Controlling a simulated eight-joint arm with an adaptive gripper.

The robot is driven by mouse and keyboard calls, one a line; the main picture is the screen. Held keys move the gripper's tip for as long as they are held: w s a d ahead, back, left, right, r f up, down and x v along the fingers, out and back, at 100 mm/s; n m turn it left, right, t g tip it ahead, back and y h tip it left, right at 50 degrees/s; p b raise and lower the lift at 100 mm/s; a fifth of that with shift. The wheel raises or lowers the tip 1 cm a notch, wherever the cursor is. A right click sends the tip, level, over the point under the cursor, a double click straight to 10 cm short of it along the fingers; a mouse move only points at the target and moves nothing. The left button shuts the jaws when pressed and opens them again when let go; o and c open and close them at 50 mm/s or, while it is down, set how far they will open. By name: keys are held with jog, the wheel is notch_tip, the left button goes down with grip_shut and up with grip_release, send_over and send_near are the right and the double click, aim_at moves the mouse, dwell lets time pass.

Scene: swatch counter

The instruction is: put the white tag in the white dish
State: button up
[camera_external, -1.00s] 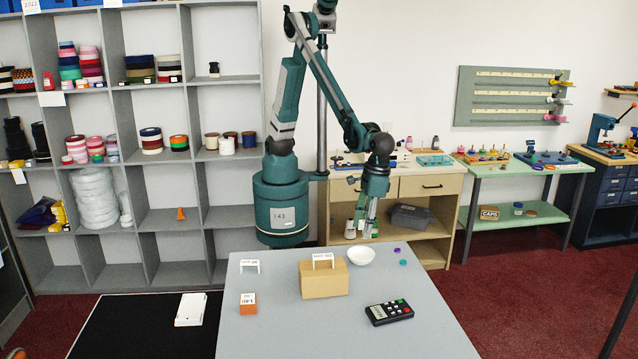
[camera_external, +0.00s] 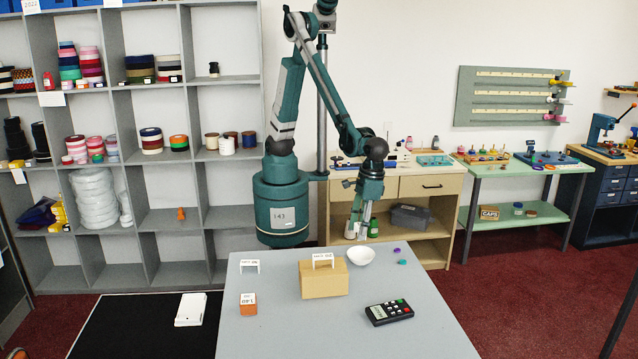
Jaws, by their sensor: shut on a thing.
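My gripper (camera_external: 358,236) points down behind the far edge of the grey table, a little left of the white dish in the picture. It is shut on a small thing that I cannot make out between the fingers. The white dish (camera_external: 361,256) stands near the table's far edge, right of a tan box, and looks empty. I cannot pick out the white tag for certain. A purple piece (camera_external: 396,251) and a green piece (camera_external: 402,262) lie right of the dish.
The tan box (camera_external: 324,281) carries a white label stand (camera_external: 323,260). Another white stand (camera_external: 250,265) is at the far left. An orange block (camera_external: 248,309) with a white top and a dark keypad (camera_external: 389,312) lie nearer. The table's front middle is clear.

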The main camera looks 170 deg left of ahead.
aim_at(357, 255)
jog(key=shift+f, duration=1.8)
jog(key=shift+f, duration=2.05)
jog(key=shift+f, duration=0.2)
jog(key=o, duration=0.7)
jog(key=shift+r, duration=0.2)
notch_tip(357, 255, up, 12)
jog(key=a, duration=0.1)
jog(key=shift+a, duration=0.4)
